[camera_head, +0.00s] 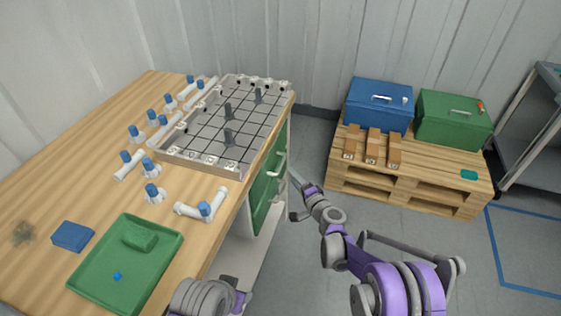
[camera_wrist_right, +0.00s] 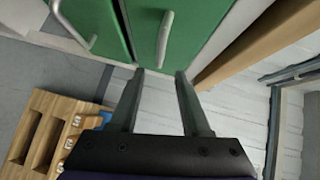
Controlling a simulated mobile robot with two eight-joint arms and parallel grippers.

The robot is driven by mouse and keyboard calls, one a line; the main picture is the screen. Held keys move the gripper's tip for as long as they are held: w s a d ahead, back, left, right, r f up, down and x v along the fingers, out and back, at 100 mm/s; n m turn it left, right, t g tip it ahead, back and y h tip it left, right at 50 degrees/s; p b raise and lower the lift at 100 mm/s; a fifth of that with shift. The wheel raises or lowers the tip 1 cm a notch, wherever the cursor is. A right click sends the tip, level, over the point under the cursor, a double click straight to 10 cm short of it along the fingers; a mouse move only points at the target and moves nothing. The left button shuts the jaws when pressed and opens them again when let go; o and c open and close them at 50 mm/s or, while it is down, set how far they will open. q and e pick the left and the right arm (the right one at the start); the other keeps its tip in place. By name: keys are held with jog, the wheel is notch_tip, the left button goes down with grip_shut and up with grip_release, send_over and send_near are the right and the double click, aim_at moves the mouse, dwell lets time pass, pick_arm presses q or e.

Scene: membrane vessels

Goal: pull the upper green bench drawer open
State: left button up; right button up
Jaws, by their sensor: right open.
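The green bench drawers (camera_head: 262,190) are in the bench's right side, seen at a steep angle in the head view. In the right wrist view the upper drawer (camera_wrist_right: 199,22) is the green front closest to the wooden bench top; its pale upright-looking bar handle (camera_wrist_right: 165,39) lies just ahead of the fingertips. The lower drawer (camera_wrist_right: 98,18) is left of it, with its own handle (camera_wrist_right: 76,27). Both fronts look closed. My right gripper (camera_wrist_right: 160,73) is open and empty, its fingers apart either side of the handle's line; it also shows in the head view (camera_head: 294,197). My left gripper is not visible.
The bench top (camera_head: 60,165) carries a gridded tray (camera_head: 205,135), white pipe fittings with blue caps, a blue block (camera_head: 72,236) and a green tray (camera_head: 84,284). A pallet (camera_head: 430,185) with blue and green boxes stands right. Floor beside the bench is clear.

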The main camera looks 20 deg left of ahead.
aim_at(283, 162)
jog(key=x, duration=0.9)
jog(key=shift+w+a+f+b, duration=0.1)
jog(key=shift+w+a+b, duration=0.1)
jog(key=shift+b, duration=0.2)
grip_shut()
dwell(0.9)
